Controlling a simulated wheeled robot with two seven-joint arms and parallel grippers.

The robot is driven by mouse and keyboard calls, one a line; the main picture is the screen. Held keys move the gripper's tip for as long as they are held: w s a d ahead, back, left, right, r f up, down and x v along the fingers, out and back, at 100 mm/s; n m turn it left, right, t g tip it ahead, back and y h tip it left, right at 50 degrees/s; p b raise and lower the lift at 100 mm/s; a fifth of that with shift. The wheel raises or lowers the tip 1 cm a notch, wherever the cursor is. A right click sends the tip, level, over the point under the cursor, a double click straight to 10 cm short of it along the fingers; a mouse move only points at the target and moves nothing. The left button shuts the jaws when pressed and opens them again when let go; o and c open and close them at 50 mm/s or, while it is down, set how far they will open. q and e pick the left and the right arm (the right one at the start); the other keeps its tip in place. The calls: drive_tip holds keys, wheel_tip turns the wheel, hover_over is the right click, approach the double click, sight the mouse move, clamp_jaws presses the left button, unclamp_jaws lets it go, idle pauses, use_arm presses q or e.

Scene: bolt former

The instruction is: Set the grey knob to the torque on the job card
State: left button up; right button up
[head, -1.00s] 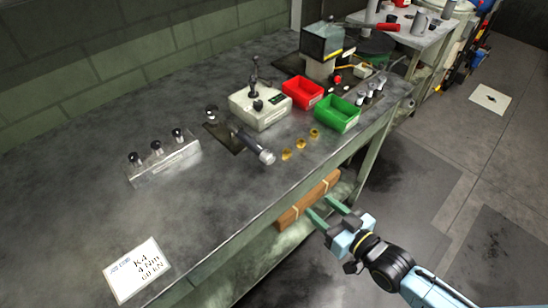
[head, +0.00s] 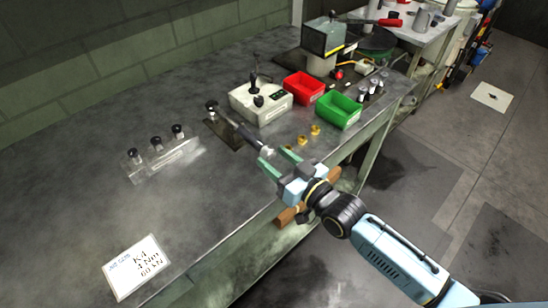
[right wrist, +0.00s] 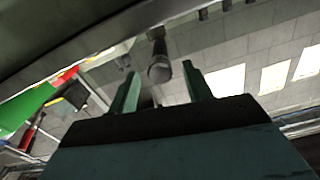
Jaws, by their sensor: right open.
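The job card (head: 137,268) lies at the table's front left and reads K4, 4 Nm and 60 kN. A dark tool (head: 238,131) sits on a dark plate, and the grey knob (head: 266,152) is at its near end. My right gripper (head: 277,161) is open, with its green fingers pointing at the knob from the near side. In the right wrist view, the knob (right wrist: 159,73) shows between and beyond the fingertips (right wrist: 160,82), with nothing gripped. The knob's scale cannot be read. My left gripper is not in view.
A pale box with a lever (head: 262,104), a red bin (head: 303,87) and a green bin (head: 338,110) stand behind. Brass rings (head: 315,130) lie near the gripper. The front left tabletop is mostly clear.

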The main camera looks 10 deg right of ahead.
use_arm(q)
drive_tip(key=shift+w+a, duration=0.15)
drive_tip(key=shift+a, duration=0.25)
use_arm(e)
drive_tip(key=shift+w+a, duration=0.35)
drive_tip(key=shift+w, duration=0.1)
